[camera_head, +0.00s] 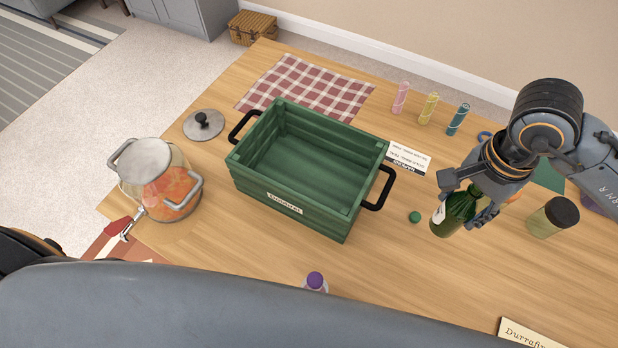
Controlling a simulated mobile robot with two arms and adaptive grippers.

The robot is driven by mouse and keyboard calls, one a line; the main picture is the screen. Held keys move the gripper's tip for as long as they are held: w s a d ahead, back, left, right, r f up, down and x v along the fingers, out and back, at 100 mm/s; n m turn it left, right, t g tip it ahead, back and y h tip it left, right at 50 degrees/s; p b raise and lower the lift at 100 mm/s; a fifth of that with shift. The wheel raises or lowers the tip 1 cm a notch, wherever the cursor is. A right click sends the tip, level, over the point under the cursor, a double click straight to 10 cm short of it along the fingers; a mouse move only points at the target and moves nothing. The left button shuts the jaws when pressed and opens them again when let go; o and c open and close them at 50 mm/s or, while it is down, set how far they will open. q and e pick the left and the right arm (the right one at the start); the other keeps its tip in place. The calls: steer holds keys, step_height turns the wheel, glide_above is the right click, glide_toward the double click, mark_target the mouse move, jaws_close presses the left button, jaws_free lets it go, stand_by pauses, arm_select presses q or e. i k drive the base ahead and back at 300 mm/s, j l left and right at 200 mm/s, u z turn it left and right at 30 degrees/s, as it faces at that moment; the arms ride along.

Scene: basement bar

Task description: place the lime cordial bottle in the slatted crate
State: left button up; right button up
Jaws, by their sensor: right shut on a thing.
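The green slatted crate (290,203) stands on the wooden table, empty, with black handles at both ends and a small label on its front. My right gripper (468,203) is shut on a dark green glass bottle (450,219), which I take to be the lime cordial bottle. The bottle is to the right of the crate and apart from it. It is tilted, with a pale label partly showing; the fingers hide its upper part. I cannot tell whether its lower end touches the table. My left gripper is not in view.
A green cap (415,217) and a printed card (408,158) lie between crate and bottle. A purple-capped bottle (315,281) is in front. A jar (552,217) is at right. A checked cloth (310,88) lies behind.

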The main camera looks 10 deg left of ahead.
mark_target(319, 184)
steer(key=k+j, duration=0.1)
steer(key=j, duration=0.25)
steer(key=k+j, duration=0.1)
steer(key=j, duration=0.25)
steer(key=k+j, duration=0.1)
steer(key=j, duration=0.25)
steer(key=k+j, duration=0.1)
steer(key=j, duration=0.25)
steer(key=u, duration=0.05)
